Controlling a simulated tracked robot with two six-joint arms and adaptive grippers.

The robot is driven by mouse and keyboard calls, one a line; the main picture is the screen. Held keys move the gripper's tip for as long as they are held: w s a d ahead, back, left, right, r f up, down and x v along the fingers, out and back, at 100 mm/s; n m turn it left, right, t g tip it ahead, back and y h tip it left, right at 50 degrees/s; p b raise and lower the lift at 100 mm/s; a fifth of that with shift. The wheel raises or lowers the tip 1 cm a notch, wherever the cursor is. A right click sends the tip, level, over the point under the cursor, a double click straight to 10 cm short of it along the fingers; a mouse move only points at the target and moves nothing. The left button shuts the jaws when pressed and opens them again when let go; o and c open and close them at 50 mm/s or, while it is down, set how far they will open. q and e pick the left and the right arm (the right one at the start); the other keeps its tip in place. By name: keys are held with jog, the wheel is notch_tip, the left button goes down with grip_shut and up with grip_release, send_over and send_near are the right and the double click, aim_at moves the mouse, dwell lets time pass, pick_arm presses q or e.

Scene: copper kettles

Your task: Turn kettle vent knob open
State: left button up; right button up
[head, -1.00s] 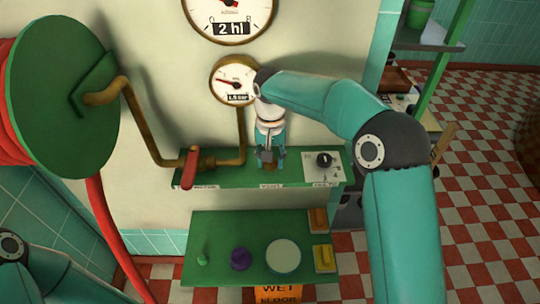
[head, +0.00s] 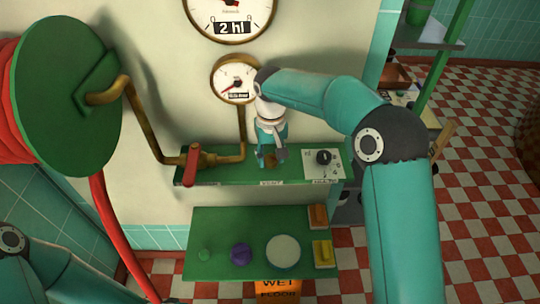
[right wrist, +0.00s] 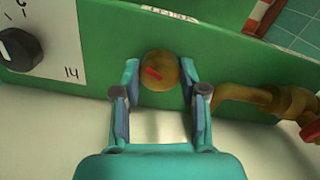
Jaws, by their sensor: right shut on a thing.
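The vent knob (right wrist: 160,72) is a round brass knob with a red mark, set on the green panel (head: 222,174) above a label that reads VENT in the head view. My right gripper (head: 271,159) reaches down to it from above. In the right wrist view its two fingers (right wrist: 158,66) stand one on each side of the knob, shut on it. The red mark lies slanted between the fingers. In the head view the gripper hides most of the knob. Of my left arm only links show at the lower left; its gripper is out of view.
A small gauge (head: 236,80) and a large gauge (head: 232,18) are on the wall above. A red-handled valve (head: 191,165) is left of the knob, a black dial (head: 323,157) right. A lower green shelf (head: 220,218) holds a purple knob (head: 240,253) and other items.

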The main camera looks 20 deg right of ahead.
aim_at(270, 157)
jog(key=o, duration=1.1)
jog(key=shift+o, duration=0.2)
jog(key=shift+r, duration=0.1)
notch_tip(270, 157, up, 12)
jog(key=shift+w, duration=0.1)
